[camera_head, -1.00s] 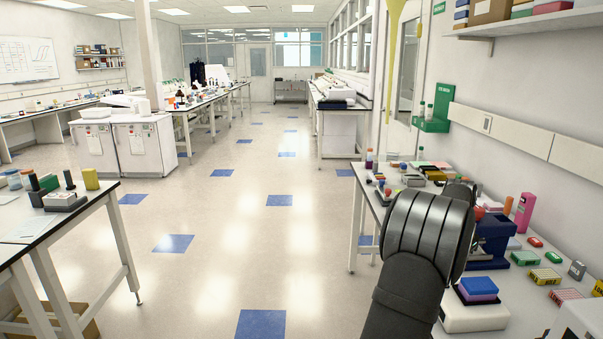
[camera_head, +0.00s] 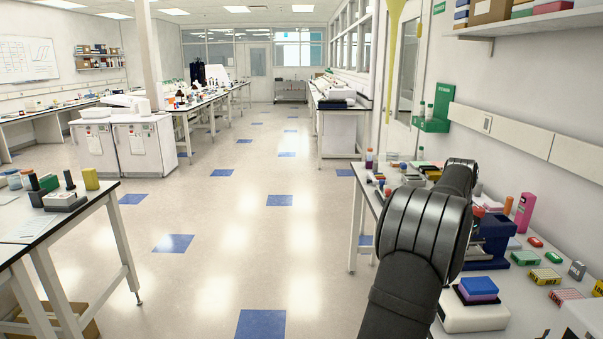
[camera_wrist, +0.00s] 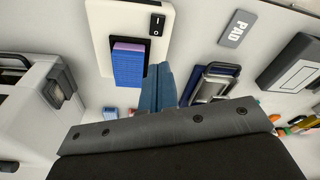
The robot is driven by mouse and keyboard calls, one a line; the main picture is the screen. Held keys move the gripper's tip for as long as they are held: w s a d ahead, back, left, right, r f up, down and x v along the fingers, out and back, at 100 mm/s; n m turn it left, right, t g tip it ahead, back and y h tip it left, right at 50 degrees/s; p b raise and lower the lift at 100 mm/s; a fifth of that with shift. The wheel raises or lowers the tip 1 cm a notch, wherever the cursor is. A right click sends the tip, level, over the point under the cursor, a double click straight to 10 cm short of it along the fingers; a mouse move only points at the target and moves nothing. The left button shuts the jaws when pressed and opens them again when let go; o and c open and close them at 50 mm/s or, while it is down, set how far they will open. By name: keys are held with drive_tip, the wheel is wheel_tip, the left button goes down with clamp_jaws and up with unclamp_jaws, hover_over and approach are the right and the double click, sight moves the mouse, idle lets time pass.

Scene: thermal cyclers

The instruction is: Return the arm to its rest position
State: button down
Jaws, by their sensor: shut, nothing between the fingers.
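My gripper (camera_wrist: 159,70) shows in the wrist view as two blue fingers pressed together, with nothing between them. The fingers appear over the bench, beside a blue and purple block (camera_wrist: 129,64) on a white device with a power switch (camera_wrist: 157,24); I cannot tell the height gap. In the head view my black arm reaches over the right bench, and its fingers are hidden behind the arm. The white device (camera_head: 474,318) with the blue block (camera_head: 478,287) stands on the bench at lower right there.
A dark blue device (camera_head: 492,240) stands close to my arm on the right bench. Racks and small boxes lie around it. Another white device (camera_wrist: 28,95) is at left in the wrist view, and a pad (camera_wrist: 237,28) at upper right. The aisle floor (camera_head: 220,260) is clear.

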drive_tip(key=shift+s+a+r+m+g, duration=0.1)
drive_tip(key=shift+a+r+m, duration=0.3)
drive_tip(key=shift+r+m, duration=0.35)
drive_tip(key=shift+w+a+r+m+g, duration=0.1)
drive_tip(key=shift+a+r+m, duration=0.4)
drive_tip(key=shift+m, duration=0.35)
drive_tip(key=shift+s+a+r+m+g, duration=0.1)
drive_tip(key=shift+a+r+m, duration=0.2)
drive_tip(key=shift+r+m, duration=0.45)
drive_tip(key=d+f+n, duration=0.1)
drive_tip(key=f+n, duration=0.1)
drive_tip(key=f, duration=0.1)
drive_tip(key=d+f+n, duration=0.1)
drive_tip(key=f+n, duration=0.1)
drive_tip(key=f, duration=0.1)
drive_tip(key=d+f+n+t, duration=0.1)
drive_tip(key=f+n, duration=0.1)
drive_tip(key=f, duration=0.2)
drive_tip(key=shift+f, duration=0.55)
